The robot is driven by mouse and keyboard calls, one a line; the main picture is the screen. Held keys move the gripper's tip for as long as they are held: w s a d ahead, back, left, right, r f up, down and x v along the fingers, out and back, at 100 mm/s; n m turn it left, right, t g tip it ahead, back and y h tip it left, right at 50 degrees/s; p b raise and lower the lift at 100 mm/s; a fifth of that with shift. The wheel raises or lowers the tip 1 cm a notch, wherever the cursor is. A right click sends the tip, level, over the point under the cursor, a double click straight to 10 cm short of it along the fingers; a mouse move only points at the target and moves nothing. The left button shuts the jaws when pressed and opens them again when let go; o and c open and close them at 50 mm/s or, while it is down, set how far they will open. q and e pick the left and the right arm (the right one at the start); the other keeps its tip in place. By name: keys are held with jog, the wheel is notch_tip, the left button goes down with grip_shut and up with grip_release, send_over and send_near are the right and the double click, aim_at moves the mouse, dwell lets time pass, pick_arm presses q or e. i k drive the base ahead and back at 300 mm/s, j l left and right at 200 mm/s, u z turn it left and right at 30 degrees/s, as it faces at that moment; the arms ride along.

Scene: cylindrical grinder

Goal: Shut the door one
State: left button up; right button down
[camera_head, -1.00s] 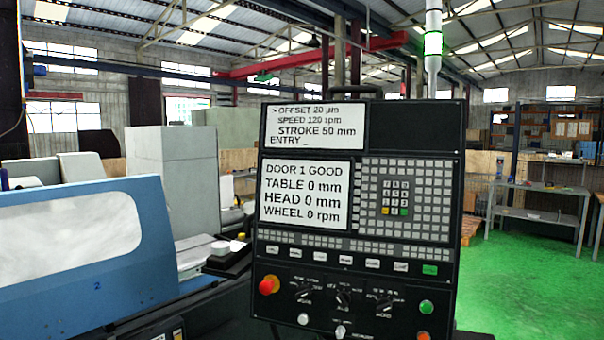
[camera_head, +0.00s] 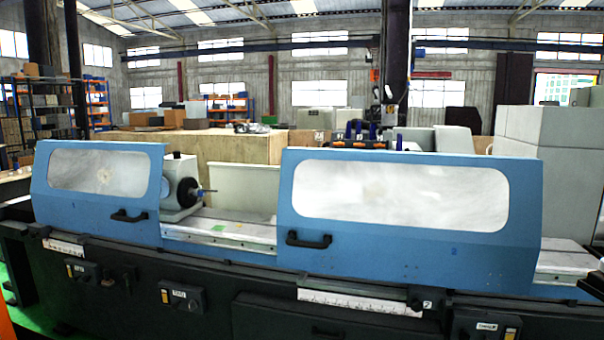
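Two blue sliding doors with pale windows stand on the front of the grinder. The left door (camera_head: 100,215) has a black handle (camera_head: 131,216) near its lower right. The wider right door (camera_head: 410,245) has a black handle (camera_head: 308,240) at its lower left. An open gap between the doors shows the grey and black workhead (camera_head: 182,190) and the table (camera_head: 220,228). A small plate marked 2 (camera_head: 428,304) sits below the right door. Neither of my grippers is in view.
The dark machine base (camera_head: 240,300) runs across the front, with small control boxes (camera_head: 184,296) and white scales (camera_head: 360,303). A wooden crate (camera_head: 200,147) stands behind. Shelves (camera_head: 50,105) are at the far left. Green floor (camera_head: 40,315) shows at lower left.

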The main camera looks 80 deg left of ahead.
aim_at(125, 172)
jog(key=u, duration=3.8)
